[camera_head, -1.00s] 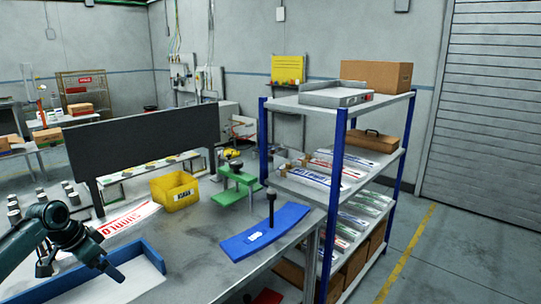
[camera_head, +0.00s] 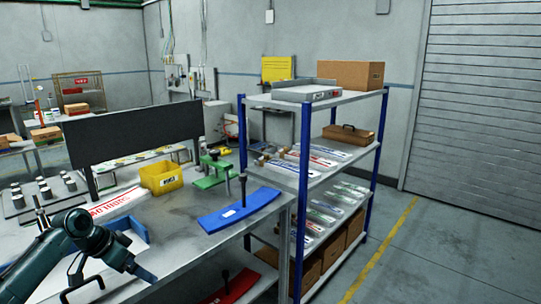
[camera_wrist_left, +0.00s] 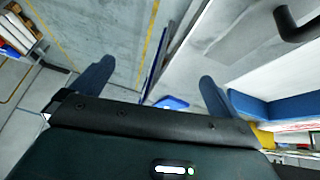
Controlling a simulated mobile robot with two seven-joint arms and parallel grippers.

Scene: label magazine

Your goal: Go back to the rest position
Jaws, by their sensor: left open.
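My left gripper (camera_head: 146,272) is at the lower left of the head view, near the front edge of the grey workbench (camera_head: 185,222). In the left wrist view its two blue fingers stand apart with nothing between them (camera_wrist_left: 152,84). My right gripper does not show in either view.
On the bench are a blue curved plate (camera_head: 228,215) with a dark post, a green clamp fixture (camera_head: 210,179), a yellow bin (camera_head: 160,180) and a blue-walled tray (camera_head: 130,228), partly hidden by my arm. A blue-post shelf rack (camera_head: 303,150) stands right. Floor beyond is clear.

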